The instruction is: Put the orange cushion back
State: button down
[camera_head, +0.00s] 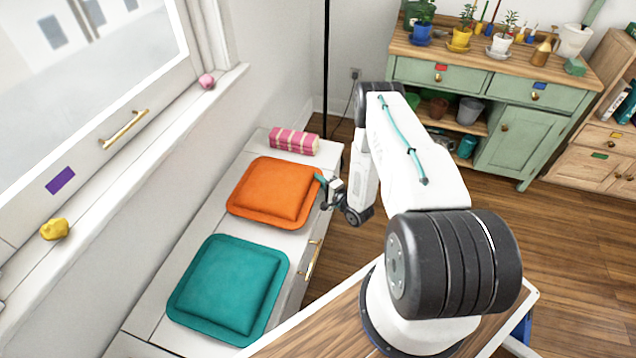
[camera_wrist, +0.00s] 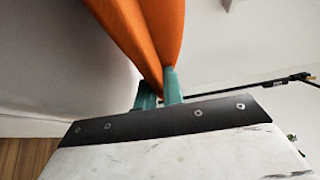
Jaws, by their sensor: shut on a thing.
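The orange cushion (camera_head: 272,192) lies on the white bench below the window, between the teal cushion and the pink striped bolster. My gripper (camera_head: 322,181) is at the cushion's right edge. In the wrist view the teal fingers of my gripper (camera_wrist: 160,88) are shut on a corner or edge of the orange cushion (camera_wrist: 143,30). The cushion looks roughly flat on the bench; I cannot tell whether any of it is lifted.
The teal cushion (camera_head: 230,287) and a pink striped bolster (camera_head: 294,141) are on the white bench (camera_head: 182,243). A yellow lump (camera_head: 54,229) and a pink one (camera_head: 207,81) sit on the sill. A green cabinet (camera_head: 517,142) with potted plants stands at the back right.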

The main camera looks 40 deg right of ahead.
jog(key=shift+f, duration=0.6)
jog(key=c, duration=1.5)
grip_release()
jog(key=shift+f, duration=0.15)
